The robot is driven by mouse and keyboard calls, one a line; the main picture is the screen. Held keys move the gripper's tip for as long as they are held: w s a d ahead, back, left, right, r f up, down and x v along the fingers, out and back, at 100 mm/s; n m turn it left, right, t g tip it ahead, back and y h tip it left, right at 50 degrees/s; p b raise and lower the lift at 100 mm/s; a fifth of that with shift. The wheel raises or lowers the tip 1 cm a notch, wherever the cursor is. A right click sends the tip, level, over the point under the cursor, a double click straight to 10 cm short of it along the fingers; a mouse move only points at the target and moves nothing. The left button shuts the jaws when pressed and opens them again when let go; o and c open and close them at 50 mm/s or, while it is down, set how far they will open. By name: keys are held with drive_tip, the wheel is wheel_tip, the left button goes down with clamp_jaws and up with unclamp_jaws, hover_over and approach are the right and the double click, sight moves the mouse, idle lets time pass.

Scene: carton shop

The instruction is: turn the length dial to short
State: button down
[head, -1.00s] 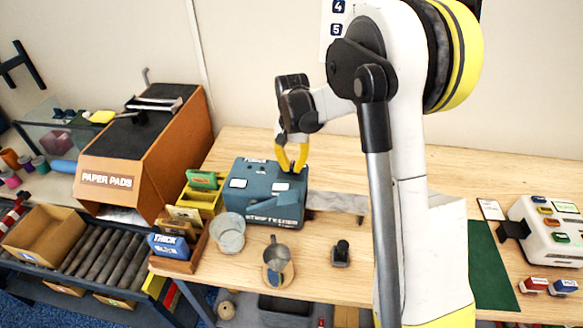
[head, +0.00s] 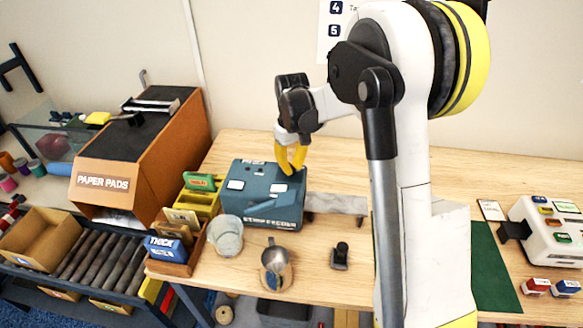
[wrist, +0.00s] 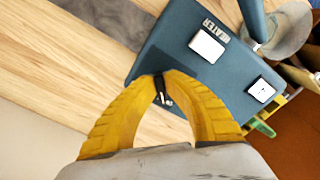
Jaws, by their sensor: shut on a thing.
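A blue-teal box machine (head: 262,205) with white labels stands on the wooden bench, with lettering along its front. My gripper (head: 291,170) points down at the rear right of the box's top. In the wrist view the yellow fingers of my gripper (wrist: 162,82) meet around a small dark knob (wrist: 162,93), seemingly the length dial, at the box's edge. Most of the knob is hidden between the fingers, and its pointer setting cannot be read. Two white patches (wrist: 207,46) lie on the box top; one label nearby reads "HEATER".
A glass cup (head: 226,236), a metal scoop (head: 275,257) and a small black stamp-like item (head: 340,256) stand in front of the box. A holder with cards (head: 172,263) is at left. A grey strip (head: 338,203) lies to the right.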

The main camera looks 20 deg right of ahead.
sight(292, 166)
drive_tip(key=shift+n, duration=0.3)
drive_tip(key=c, duration=1.5)
unclamp_jaws()
wheel_tip(292, 166, up, 12)
